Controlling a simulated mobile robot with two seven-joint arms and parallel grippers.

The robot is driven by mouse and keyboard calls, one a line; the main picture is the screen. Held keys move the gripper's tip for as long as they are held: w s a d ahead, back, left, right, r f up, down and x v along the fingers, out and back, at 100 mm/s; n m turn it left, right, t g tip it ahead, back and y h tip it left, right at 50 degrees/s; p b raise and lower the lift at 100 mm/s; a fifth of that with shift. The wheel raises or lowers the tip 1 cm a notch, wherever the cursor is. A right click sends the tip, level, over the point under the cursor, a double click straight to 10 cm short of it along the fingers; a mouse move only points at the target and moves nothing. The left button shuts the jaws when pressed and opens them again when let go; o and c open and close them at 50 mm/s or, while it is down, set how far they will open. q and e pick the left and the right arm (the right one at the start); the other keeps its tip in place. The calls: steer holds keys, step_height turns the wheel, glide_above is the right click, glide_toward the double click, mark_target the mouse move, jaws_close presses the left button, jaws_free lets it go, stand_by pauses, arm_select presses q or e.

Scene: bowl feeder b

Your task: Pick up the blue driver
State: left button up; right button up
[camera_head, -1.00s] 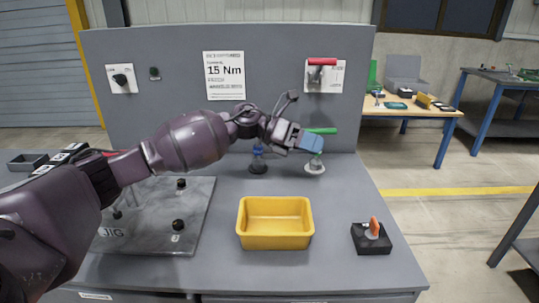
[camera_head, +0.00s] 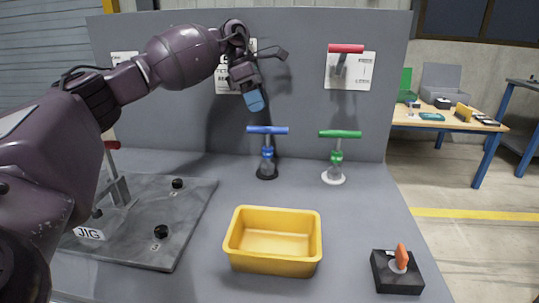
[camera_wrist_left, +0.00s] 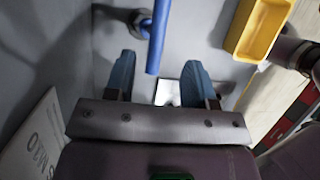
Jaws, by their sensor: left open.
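The blue driver (camera_head: 267,152) stands upright in a dark round base on the bench, its T-handle level on top. My left gripper (camera_head: 256,101) is above the blue driver's handle, pointing down, apart from it. In the left wrist view the blue handle (camera_wrist_left: 159,36) shows ahead of and between the two blue fingertips of my open left gripper (camera_wrist_left: 159,72). Nothing is between the fingers. My right gripper is not in view.
A green driver (camera_head: 338,156) stands in a white base to the right. A yellow bin (camera_head: 272,267) is in front, and a grey jig plate (camera_head: 150,245) lies left. A red-handled tool (camera_head: 346,48) hangs on the back panel. A black box (camera_head: 396,280) with an orange part is front right.

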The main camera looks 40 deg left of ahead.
mark_target(268, 130)
arm_select(q)
steer(key=shift+x, duration=1.2)
steer(key=x, duration=0.2)
steer(key=b+x, duration=0.1)
steer(key=x, duration=0.1)
steer(key=shift+w+a+f, duration=0.1)
steer(key=shift+a+f, duration=0.05)
steer(key=shift+a, duration=0.1)
steer(key=shift+d+f, duration=0.35)
steer(key=shift+f, duration=0.15)
jaws_close()
